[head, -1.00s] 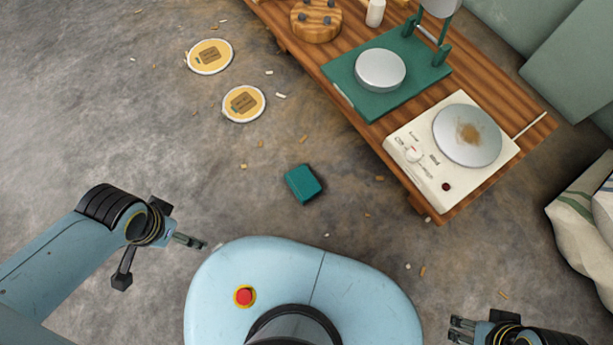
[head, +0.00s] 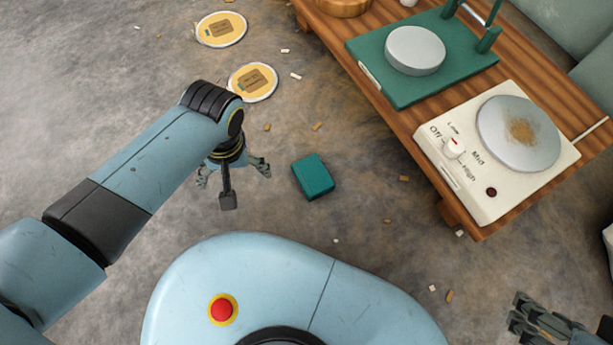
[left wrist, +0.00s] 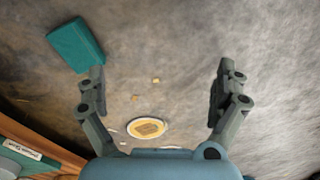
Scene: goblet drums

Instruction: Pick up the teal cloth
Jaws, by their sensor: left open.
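The teal cloth (head: 313,176) is a small folded block lying on the concrete floor, in front of my base and left of the wooden bench. It also shows at the upper left of the left wrist view (left wrist: 76,45). My left gripper (head: 233,182) is open and empty, pointing down over the floor to the left of the cloth. In the left wrist view its two fingers (left wrist: 160,85) are spread wide, with the cloth outside them, beyond the left finger. My right gripper (head: 515,315) is at the lower right of the head view, far from the cloth; its fingers look apart.
A wooden bench (head: 455,205) at the right carries a teal scale (head: 385,88) and a cream hotplate-like device (head: 470,190). Two round yellow discs (head: 221,29) (head: 252,82) lie on the floor behind the left arm. Small wood chips are scattered about.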

